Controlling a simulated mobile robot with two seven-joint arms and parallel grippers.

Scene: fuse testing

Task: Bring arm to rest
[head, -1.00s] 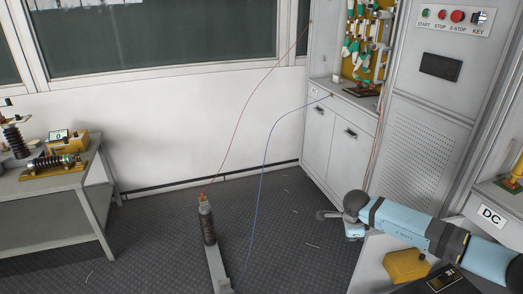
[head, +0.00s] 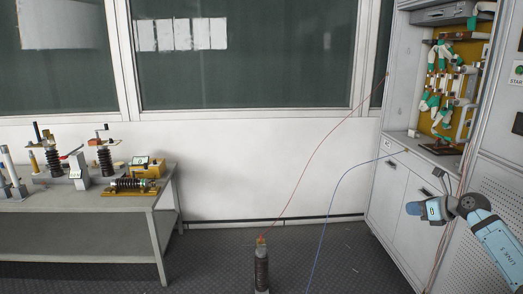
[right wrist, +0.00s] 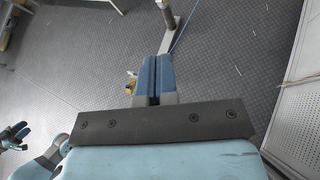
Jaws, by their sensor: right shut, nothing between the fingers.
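My right arm comes in at the lower right of the head view. Its gripper (head: 412,208) points left, in front of the grey cabinet's lower doors. In the right wrist view its two blue fingers (right wrist: 153,76) are pressed together, with nothing between them, above the dark floor. My left gripper does not show in the head view.
The grey cabinet (head: 402,210) stands close behind my right gripper. A dark ribbed post (head: 262,270) stands on the floor, with red and blue wires nearby. A grey table (head: 95,205) with insulators and instruments is at the left. Open floor lies between.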

